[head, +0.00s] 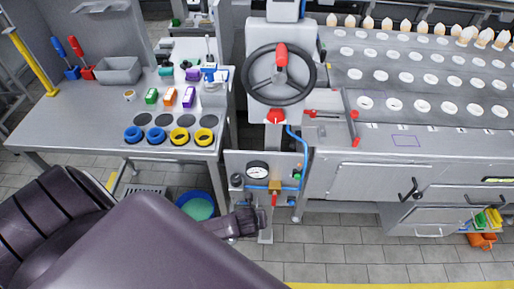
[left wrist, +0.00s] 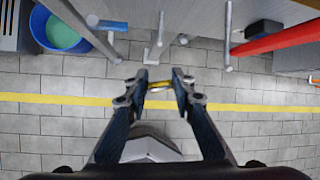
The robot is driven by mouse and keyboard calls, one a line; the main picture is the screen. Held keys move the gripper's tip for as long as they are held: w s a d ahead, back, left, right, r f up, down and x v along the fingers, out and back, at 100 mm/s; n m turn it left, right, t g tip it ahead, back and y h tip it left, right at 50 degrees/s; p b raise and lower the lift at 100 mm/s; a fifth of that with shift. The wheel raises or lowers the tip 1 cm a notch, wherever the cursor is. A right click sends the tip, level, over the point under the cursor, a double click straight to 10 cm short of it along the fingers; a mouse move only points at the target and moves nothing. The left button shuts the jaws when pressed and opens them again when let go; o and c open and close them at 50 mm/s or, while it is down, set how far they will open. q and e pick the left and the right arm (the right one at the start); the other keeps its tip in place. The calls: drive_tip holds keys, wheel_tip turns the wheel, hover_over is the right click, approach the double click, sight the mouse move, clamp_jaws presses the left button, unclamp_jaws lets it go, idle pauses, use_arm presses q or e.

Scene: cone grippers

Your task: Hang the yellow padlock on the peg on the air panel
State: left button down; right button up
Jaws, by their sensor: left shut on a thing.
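My left gripper (left wrist: 163,84) is shut on the yellow padlock (left wrist: 160,86), a small yellow piece between the fingertips in the left wrist view. In the head view my left gripper (head: 258,220) is at the lower part of the air panel (head: 236,162), in front of or just below it; the gap cannot be judged. The padlock cannot be made out there. The panel carries a round gauge (head: 258,171), a blue hose and a brass valve (head: 275,186) with a red handle. I cannot pick out the peg for sure. My right gripper is not in view.
A handwheel (head: 279,75) stands above the panel. A workbench (head: 85,125) with coloured rings and boxes is at left, with a blue bucket (head: 197,205) on the floor beside it. The steel machine (head: 345,180) is at right. Tiled floor lies below.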

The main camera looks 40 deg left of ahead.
use_arm(q)
drive_tip(key=w+a+f+b, duration=0.1)
drive_tip(key=w+a+b, duration=0.2)
drive_tip(key=w, duration=0.2)
idle(0.8)
drive_tip(key=shift+f, duration=0.1)
idle(0.4)
drive_tip(key=c, duration=1.6)
unclamp_jaws()
drive_tip(key=shift+s+a, duration=0.1)
drive_tip(key=shift+a, duration=0.1)
